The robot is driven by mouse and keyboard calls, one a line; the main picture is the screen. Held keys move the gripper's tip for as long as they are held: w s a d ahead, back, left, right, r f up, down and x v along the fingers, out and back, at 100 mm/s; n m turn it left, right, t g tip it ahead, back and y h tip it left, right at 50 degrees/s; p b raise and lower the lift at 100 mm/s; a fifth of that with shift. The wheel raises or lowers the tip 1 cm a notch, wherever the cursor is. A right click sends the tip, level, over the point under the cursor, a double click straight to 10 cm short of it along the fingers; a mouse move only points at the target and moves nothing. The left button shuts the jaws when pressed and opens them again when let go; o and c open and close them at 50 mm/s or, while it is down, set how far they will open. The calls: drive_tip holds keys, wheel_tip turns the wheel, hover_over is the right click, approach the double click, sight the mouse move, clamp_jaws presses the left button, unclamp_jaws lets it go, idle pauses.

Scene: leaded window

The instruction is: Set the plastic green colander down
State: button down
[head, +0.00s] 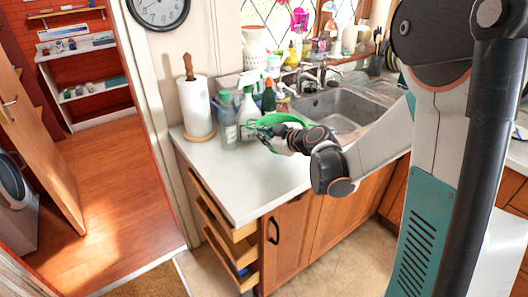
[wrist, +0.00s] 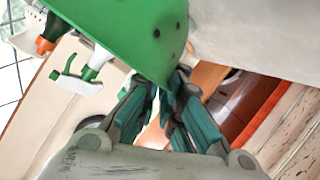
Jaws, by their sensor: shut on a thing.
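The plastic green colander (head: 287,118) is at the end of my arm in the head view, over or at the white counter beside the bottles. Part of it is hidden by my gripper (head: 266,132). In the wrist view the colander (wrist: 135,28) fills the top middle, with a few dark holes in its side. The teal fingers of my gripper (wrist: 170,88) meet at its lower edge and are shut on it. I cannot tell whether the colander touches the counter.
Several spray and soap bottles (head: 247,115) stand just behind the colander. A paper towel roll (head: 197,108) is to the left and the sink (head: 340,108) to the right. The front of the white counter (head: 240,185) is clear. Drawers (head: 222,225) below it stand partly open.

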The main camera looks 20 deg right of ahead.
drive_tip(key=shift+f+b, duration=0.85)
drive_tip(key=shift+f, duration=1.55)
drive_tip(key=shift+r, duration=0.1)
drive_tip(key=c, duration=2.1)
unclamp_jaws()
drive_tip(key=o, duration=0.3)
